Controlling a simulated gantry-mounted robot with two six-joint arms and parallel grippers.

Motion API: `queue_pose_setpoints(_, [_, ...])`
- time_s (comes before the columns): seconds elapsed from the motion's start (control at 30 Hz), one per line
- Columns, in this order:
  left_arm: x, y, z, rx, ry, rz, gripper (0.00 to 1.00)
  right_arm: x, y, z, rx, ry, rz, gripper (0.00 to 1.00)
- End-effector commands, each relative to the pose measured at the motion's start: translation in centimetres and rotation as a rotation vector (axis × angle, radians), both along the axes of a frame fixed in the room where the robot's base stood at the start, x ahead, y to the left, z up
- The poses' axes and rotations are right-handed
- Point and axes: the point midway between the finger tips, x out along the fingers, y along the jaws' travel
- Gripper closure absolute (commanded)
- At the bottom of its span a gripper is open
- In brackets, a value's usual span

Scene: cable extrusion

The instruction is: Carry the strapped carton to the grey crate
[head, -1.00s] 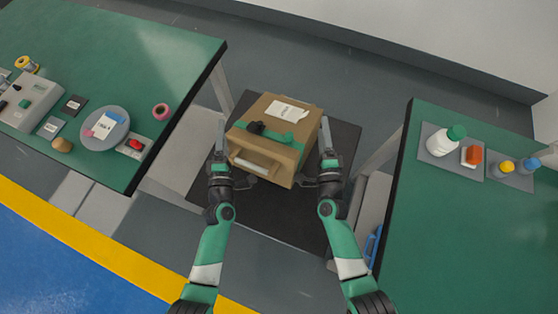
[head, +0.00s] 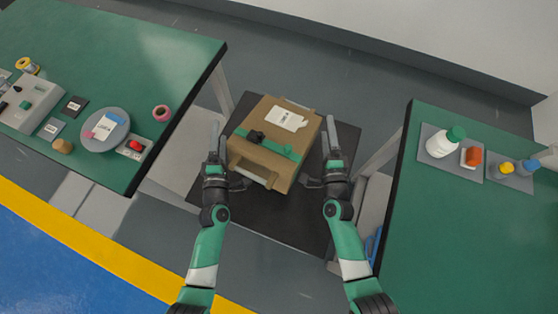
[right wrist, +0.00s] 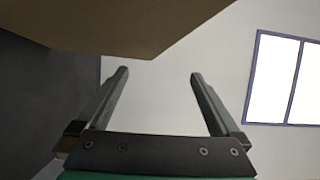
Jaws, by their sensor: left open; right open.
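The brown carton (head: 262,166) with a green strap (head: 283,149) and a white label sits slightly turned between my two grippers in the head view, above the black mat (head: 290,218). My left gripper (head: 217,139) is open along its left side. My right gripper (head: 331,139) is open along its right side. In the right wrist view, the carton (right wrist: 120,25) fills the upper left, and nothing shows between the open fingers of the right gripper (right wrist: 158,75). Whether either gripper touches the carton is unclear. I cannot make out a grey crate for certain.
A green table (head: 130,50) on the left holds a grey device, a disc, tape rolls and small parts. A green table (head: 455,240) on the right holds bottles on grey trays (head: 432,156). Grey floor lies beyond the carton.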

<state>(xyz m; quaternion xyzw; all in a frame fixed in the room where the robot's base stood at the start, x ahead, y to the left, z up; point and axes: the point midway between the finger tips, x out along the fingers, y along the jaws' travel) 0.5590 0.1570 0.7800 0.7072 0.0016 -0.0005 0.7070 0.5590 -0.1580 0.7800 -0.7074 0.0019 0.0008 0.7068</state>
Motion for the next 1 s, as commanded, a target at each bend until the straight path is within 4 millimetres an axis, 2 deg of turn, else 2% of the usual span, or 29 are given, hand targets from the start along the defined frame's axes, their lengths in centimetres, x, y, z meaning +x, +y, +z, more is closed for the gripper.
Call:
queue_pose_setpoints(0.17, [-1.6, 0.0, 0.0, -0.004, -0.001, 0.0, 0.0, 0.0, 0.0, 0.0, 0.0, 0.0, 0.0, 0.0])
queue_pose_setpoints(0.5, [-9.3, -0.1, 0.0, -0.001, 0.001, -0.003, 0.0, 0.0, 0.0, 0.0, 0.0, 0.0, 0.0, 0.0])
queue_pose_setpoints(0.6, [-10.9, -0.1, 0.0, 0.0, 0.001, -0.002, 0.0, 0.0, 0.0, 0.0, 0.0, 0.0, 0.0, 0.0])
queue_pose_setpoints(0.73, [-11.8, -0.1, 0.1, -0.001, 0.0, -0.002, 0.0, 0.0, 0.0, 0.0, 0.0, 0.0, 0.0, 0.0])
queue_pose_setpoints(1.0, [-12.0, -0.1, 0.1, -0.001, 0.0, -0.001, 0.0, 0.0, -0.4, 0.1, 0.0, -0.002, -0.001, 0.0])
